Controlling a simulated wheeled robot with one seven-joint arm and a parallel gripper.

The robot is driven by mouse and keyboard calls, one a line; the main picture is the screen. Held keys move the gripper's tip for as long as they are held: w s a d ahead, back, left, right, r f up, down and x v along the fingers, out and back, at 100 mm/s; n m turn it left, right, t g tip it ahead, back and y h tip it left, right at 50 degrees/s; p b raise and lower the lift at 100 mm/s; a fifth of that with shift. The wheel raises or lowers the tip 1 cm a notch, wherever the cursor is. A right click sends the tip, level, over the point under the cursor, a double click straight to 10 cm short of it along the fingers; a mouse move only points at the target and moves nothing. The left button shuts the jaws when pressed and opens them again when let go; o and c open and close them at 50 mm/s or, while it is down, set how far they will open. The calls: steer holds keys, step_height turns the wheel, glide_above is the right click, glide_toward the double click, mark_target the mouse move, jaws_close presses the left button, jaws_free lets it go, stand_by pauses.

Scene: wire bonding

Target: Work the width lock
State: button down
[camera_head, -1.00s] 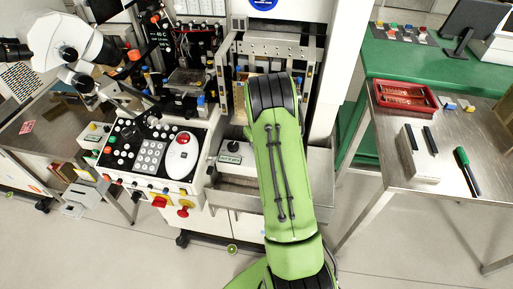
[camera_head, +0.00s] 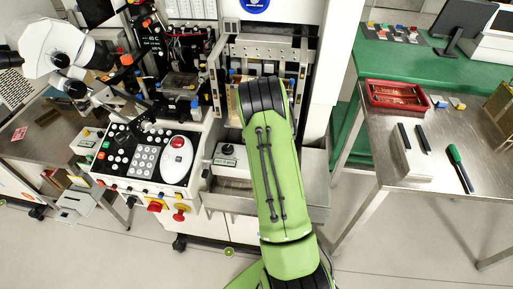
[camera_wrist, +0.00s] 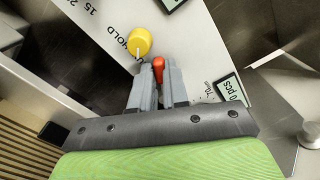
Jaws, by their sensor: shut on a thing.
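My gripper (camera_wrist: 157,88) is shut on a small red-orange lever (camera_wrist: 158,66) in the wrist view, with the lever's rounded end showing between the two grey fingertips. This lever looks like the width lock, though no label on it can be read. A yellow knob (camera_wrist: 139,41) stands just beyond the fingers, apart from them, by the printed word HOLD on a light panel (camera_wrist: 98,40). In the head view my green arm reaches into the machine (camera_head: 273,48) and hides the gripper and lever.
Small displays (camera_wrist: 231,88) sit right of the fingers, and a metal knob (camera_wrist: 310,134) is at the lower right. A black knob (camera_wrist: 52,133) is at the left. In the head view, a control panel (camera_head: 145,155) is left of my arm and a steel table (camera_head: 385,150) right.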

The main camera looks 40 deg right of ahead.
steer(key=shift+r, duration=0.1)
steer(key=c, duration=1.1)
jaws_free()
steer(key=shift+c, duration=0.2)
step_height(320, 180, up, 16)
steer(key=p, duration=0.3)
steer(key=shift+f, duration=0.2)
